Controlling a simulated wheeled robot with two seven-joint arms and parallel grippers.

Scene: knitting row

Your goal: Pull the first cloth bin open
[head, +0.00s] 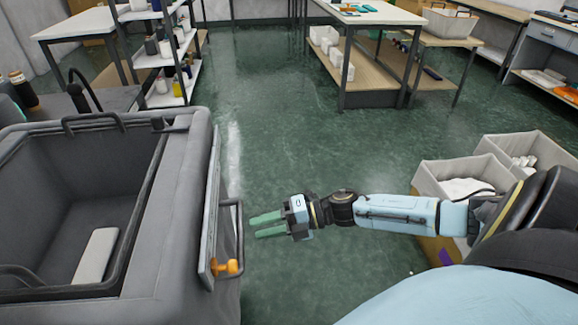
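A large grey bin (68,147) with dark rim and handles stands open-topped at the left. On its right side is an upright panel (211,208) with a bar handle (241,232) and an orange knob (226,267). My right gripper (252,226) reaches in from the right, its two green fingers parted and empty, pointing at the bar handle. The fingertips look a little short of the bar; exact depth is hard to tell. Two pale cloth bins (446,173) with white contents stand on the right. Which bin is the first one is not clear. My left gripper is out of view.
A white block (97,256) lies inside the grey bin. A shelf rack (168,76) with bottles stands at the back left. A worktable (362,17) and side tables stand at the back right. The green floor (290,120) between is clear.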

